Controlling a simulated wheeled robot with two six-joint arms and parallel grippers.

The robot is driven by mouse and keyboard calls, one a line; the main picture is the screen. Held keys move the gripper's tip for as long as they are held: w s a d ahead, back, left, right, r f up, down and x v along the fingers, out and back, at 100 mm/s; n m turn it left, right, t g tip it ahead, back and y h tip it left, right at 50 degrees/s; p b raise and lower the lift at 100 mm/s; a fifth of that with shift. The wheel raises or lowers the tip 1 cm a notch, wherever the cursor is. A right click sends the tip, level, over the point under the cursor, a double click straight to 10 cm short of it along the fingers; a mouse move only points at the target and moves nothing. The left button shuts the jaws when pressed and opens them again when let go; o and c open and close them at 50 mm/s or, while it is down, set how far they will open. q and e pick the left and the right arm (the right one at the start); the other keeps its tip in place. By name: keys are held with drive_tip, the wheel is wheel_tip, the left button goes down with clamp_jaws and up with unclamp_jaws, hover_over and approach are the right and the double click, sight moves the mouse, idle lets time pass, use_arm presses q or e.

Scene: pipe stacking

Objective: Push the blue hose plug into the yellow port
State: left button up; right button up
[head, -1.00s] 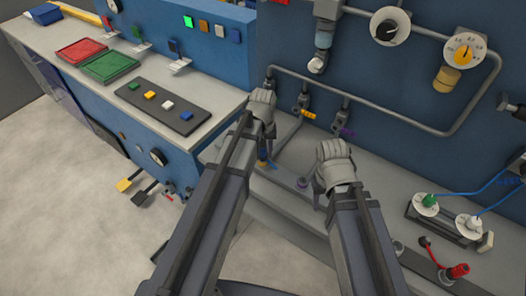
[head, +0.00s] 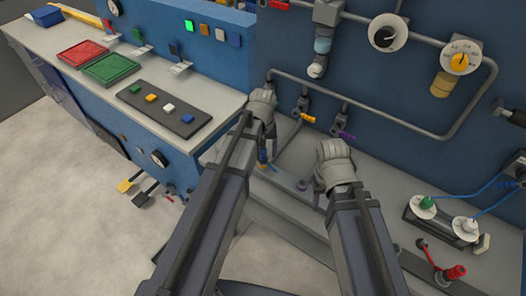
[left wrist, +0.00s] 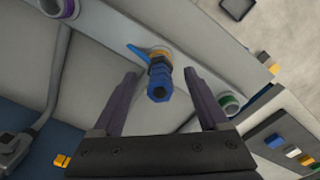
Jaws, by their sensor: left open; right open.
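The blue hose plug (left wrist: 159,80) stands at the yellow port (left wrist: 160,51) in the left wrist view, lined up with its ring. How deep it sits in the port I cannot tell. A small blue tab sticks out beside the ring. My left gripper (left wrist: 161,74) is open, with one dark finger on each side of the plug and a visible gap to both. In the head view the left gripper (head: 264,134) is over the grey ledge, partly covering the blue plug (head: 263,156). My right gripper (head: 322,190) is further right, over the ledge; its fingers are mostly hidden.
A purple-ringed port (head: 302,184) lies between the grippers, and a green-ringed port (left wrist: 231,102) is right of the plug. Pipes with yellow (head: 307,117) and purple (head: 347,136) valve handles run behind. A red-handled lever (head: 452,273) stands at the right.

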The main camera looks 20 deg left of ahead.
use_arm(q)
wheel_tip(320, 180, up, 6)
drive_tip(key=p, duration=0.5)
drive_tip(key=shift+r, duration=0.1)
drive_tip(key=s+d+m+y, duration=0.1)
drive_tip(key=s+d+m, duration=0.6)
drive_tip(key=s+d, duration=0.3)
drive_tip(key=s, duration=0.4)
drive_tip(key=shift+s+d, duration=0.15)
drive_tip(key=shift+d, duration=0.1)
